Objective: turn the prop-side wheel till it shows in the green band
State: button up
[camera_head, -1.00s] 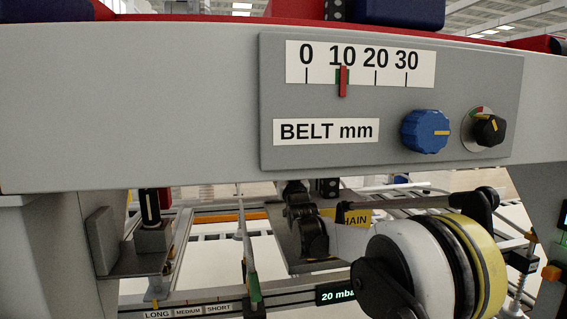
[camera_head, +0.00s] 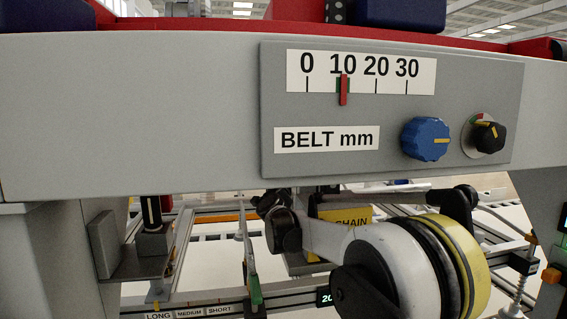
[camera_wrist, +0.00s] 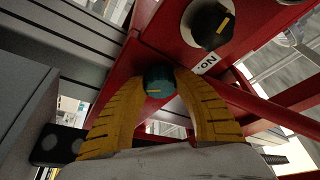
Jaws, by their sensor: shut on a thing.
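In the wrist view, the two yellow ribbed fingers of my gripper (camera_wrist: 161,82) are closed around a small teal wheel (camera_wrist: 158,75) with a yellow mark. The wheel sits on the red frame (camera_wrist: 155,35). In the head view my arm covers the lower right, and my fingertips and the teal wheel cannot be made out. The BELT mm scale (camera_head: 310,72) has a red pointer (camera_head: 344,90) near 10, with a sliver of green beside it. I cannot tell whether that scale belongs to the held wheel.
A blue knob (camera_head: 425,139) and a black knob (camera_head: 487,138) with a red and green dial are on the grey panel. Another black knob (camera_wrist: 208,24) is close above my fingers in the wrist view. Red beams lie to the right. A LONG/MEDIUM/SHORT rail (camera_head: 190,313) runs below.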

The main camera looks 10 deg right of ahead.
jog(key=shift+m, duration=0.5)
jog(key=o, duration=1.2)
jog(key=v, duration=1.2)
jog(key=shift+a+r, duration=0.15)
